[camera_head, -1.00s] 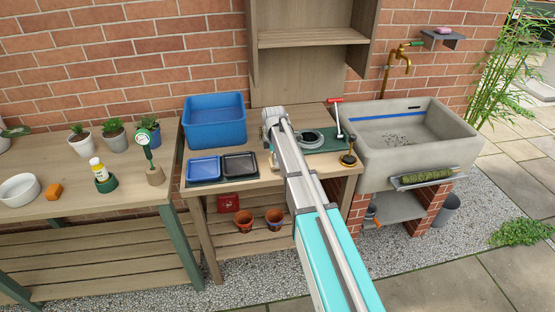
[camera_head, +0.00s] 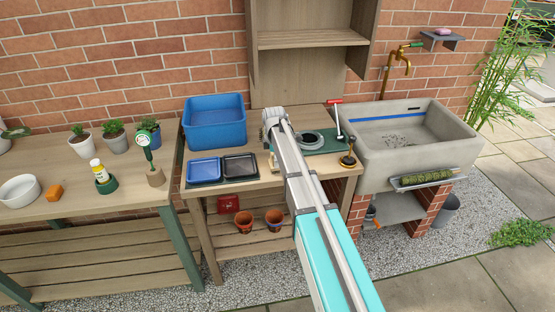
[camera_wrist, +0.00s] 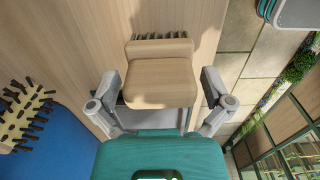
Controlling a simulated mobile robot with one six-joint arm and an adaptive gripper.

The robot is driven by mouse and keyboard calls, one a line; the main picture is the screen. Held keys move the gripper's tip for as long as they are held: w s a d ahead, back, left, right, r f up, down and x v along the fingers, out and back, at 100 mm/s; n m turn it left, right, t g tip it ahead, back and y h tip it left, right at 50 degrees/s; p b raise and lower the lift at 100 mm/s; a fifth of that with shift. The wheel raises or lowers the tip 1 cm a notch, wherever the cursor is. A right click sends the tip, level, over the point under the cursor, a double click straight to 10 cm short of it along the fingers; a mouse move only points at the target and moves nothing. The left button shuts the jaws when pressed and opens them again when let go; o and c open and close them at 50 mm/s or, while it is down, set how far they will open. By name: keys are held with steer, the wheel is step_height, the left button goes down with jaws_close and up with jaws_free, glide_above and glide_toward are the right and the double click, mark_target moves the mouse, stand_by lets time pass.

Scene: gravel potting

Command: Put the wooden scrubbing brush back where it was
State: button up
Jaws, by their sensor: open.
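The wooden scrubbing brush (camera_wrist: 160,82) is in the upper middle of the wrist view. Its pale, rounded block faces me, and a row of dark bristles shows at its far edge. My gripper (camera_wrist: 160,98) is open, with one finger on each side of the block. I cannot tell whether either finger touches it. A pale wooden surface lies behind and to the left of the brush. In the head view, my arm covers the gripper, and I cannot make out the brush there.
In the head view, a blue tub (camera_head: 215,125), a blue tray (camera_head: 204,169) and a black tray (camera_head: 240,166) are left of my arm. A green mat (camera_head: 328,140) with a grey ring and a stone sink (camera_head: 418,150) are right. A spiky yellow thing (camera_wrist: 22,115) is left in the wrist view.

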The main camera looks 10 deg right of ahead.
steer(key=shift+r+p, duration=5.65)
steer(key=shift+r, duration=0.2)
steer(key=shift+s, duration=0.25)
steer(key=s+d+m, duration=0.1)
steer(key=s+m, duration=1.7)
steer(key=s, duration=1)
steer(key=shift+s+d, duration=0.15)
steer(key=shift+s, duration=0.15)
